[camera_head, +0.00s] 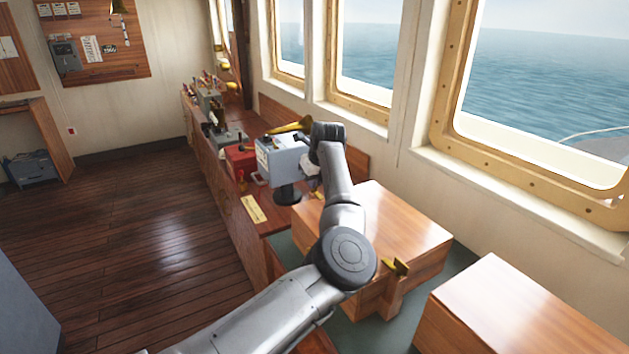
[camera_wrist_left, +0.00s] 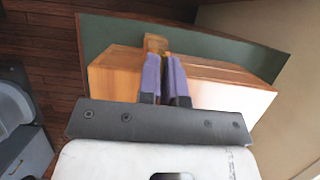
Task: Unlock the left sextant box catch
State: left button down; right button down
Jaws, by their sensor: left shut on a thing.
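The sextant box (camera_head: 400,225) is a closed wooden box on the green counter top, with a brass catch (camera_head: 397,267) standing out at its near right side. The arm covers part of the box's left side in the head view. In the left wrist view the box (camera_wrist_left: 225,92) lies under my left gripper (camera_wrist_left: 163,60). Its two purple fingers are close together at the box edge, shut on the left brass catch (camera_wrist_left: 163,54), which they mostly hide. A small wooden block (camera_wrist_left: 155,42) shows just beyond the fingertips. My right gripper is in neither view.
A second wooden box (camera_head: 510,310) stands at the near right. A grey-blue instrument (camera_head: 284,160) on a black stand and a red box (camera_head: 240,160) are beyond the sextant box. Windows run along the right. The floor (camera_head: 120,220) at left is clear.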

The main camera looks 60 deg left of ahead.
pick_arm(q)
jog(key=shift+f+m+b, duration=0.15)
jog(key=shift+m+b, duration=0.25)
jog(key=shift+b, duration=0.3)
jog(key=m+t+b, duration=0.1)
jog(key=m+b, duration=0.3)
jog(key=b, duration=0.1)
jog(key=m+t+h+b, duration=0.1)
jog(key=m+t+b, duration=0.1)
jog(key=m+b, duration=0.2)
jog(key=shift+s+a+m+h+b, duration=0.1)
jog(key=shift+s+m+h+b, duration=0.05)
jog(key=shift+m+h+b, duration=0.2)
jog(key=m+t+b, duration=0.1)
jog(key=m+b, duration=0.1)
jog(key=shift+m+h, duration=0.35)
jog(key=shift+m+h+b, duration=0.3)
jog(key=shift+m+b, duration=0.15)
jog(key=shift+m, duration=0.45)
jog(key=shift+m+h+b, duration=0.35)
jog(key=shift+m+h, duration=0.15)
jog(key=shift+m, duration=0.5)
jog(key=shift+m+h, duration=0.3)
jog(key=shift+m, duration=0.6)
jog(key=c, duration=1.3)
grip_release()
jog(key=shift+a, duration=0.1)
